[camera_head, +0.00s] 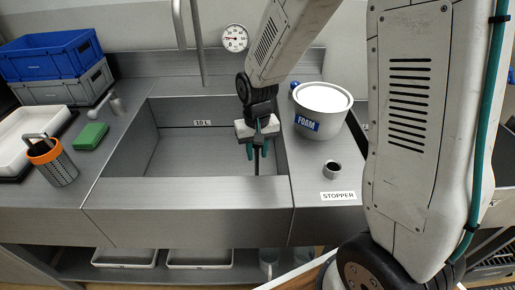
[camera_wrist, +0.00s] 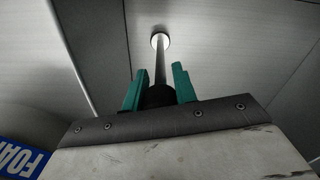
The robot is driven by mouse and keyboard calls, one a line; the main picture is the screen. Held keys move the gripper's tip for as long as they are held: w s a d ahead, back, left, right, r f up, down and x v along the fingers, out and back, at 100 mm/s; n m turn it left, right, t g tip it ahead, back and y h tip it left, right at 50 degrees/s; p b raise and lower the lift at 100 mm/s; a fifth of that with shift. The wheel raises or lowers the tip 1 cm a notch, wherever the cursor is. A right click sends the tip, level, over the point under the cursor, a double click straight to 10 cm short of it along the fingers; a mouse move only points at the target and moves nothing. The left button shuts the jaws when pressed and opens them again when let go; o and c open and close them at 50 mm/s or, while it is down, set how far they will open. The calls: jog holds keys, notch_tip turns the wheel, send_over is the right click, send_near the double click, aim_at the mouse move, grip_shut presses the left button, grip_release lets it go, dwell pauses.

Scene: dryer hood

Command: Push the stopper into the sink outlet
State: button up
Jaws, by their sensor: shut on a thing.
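My gripper (camera_head: 257,146) hangs inside the steel sink (camera_head: 180,150), near its right wall. Its green fingers are shut on the dark knob of the stopper (camera_wrist: 160,96), also in the wrist view (camera_wrist: 156,88). A thin rod runs from the knob down to a pale round spot (camera_wrist: 160,39) on the sink floor. I cannot tell whether that spot is the outlet or the stopper's plug, nor whether the plug is seated. In the head view the rod's lower end is hidden behind the sink's front wall.
A white FOAM tub (camera_head: 321,110) stands on the right counter close to my arm. A small round holder (camera_head: 333,168) sits by the STOPPER label (camera_head: 338,196). Faucet pipes (camera_head: 199,45) hang over the sink. A green sponge (camera_head: 90,136) and orange-banded cup (camera_head: 53,163) are left.

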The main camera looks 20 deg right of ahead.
jog(key=o, duration=1.1)
jog(key=shift+o, duration=0.2)
jog(key=shift+r, duration=0.1)
notch_tip(320, 180, up, 8)
jog(key=shift+f, duration=0.2)
jog(key=shift+s, duration=0.3)
jog(key=s+d+r, duration=0.1)
jog(key=s+r, duration=0.3)
jog(key=s, duration=0.3)
jog(key=s+d+r+n+t, duration=0.1)
jog(key=s+r, duration=0.3)
jog(key=s, duration=0.4)
jog(key=s+d+r, duration=0.1)
jog(key=s+r, duration=0.3)
jog(key=s, duration=0.4)
jog(key=shift+d+r, duration=0.15)
jog(key=shift+r, duration=0.25)
